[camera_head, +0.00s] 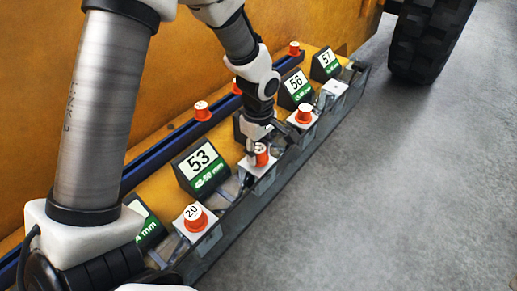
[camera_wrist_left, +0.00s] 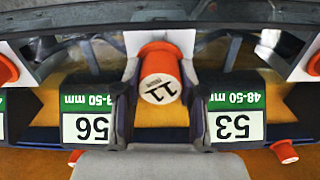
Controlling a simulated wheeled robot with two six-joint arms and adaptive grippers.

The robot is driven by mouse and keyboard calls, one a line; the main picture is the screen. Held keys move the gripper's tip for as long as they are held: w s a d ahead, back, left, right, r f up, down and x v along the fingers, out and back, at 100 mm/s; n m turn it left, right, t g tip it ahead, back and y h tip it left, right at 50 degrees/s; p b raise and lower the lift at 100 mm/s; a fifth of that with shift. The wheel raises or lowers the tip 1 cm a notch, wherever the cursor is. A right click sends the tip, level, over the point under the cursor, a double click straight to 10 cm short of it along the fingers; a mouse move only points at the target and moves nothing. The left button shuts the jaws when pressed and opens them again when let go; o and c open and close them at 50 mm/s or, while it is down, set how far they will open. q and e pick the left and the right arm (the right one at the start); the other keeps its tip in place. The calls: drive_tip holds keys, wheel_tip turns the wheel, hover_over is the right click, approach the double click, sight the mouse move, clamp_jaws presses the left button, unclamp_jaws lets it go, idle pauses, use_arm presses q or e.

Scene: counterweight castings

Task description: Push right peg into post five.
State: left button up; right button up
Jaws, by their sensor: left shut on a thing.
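An orange peg (camera_head: 261,156) marked 11 in the left wrist view (camera_wrist_left: 160,74) is between the fingers of my left gripper (camera_head: 256,148). The gripper is shut on it, fingers on both sides. The peg is at a white block (camera_head: 262,169); I cannot tell how deep it sits. Another orange peg (camera_head: 304,115) is on a white block to the upper right, and a peg marked 20 (camera_head: 195,218) is on one to the lower left. My right gripper is not in view.
A blue rail (camera_head: 170,146) with small orange caps (camera_head: 202,111) runs behind. The white block (camera_head: 334,88) near 57 shows no peg. Grey floor (camera_head: 400,200) at the right is clear.

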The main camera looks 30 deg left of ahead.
sight(259, 148)
use_arm(q)
drive_tip(key=shift+f+b, duration=0.35)
drive_tip(key=shift+f, duration=0.25)
drive_tip(key=o, duration=1.2)
wheel_tip(259, 148, up, 12)
drive_tip(key=shift+r, duration=0.1)
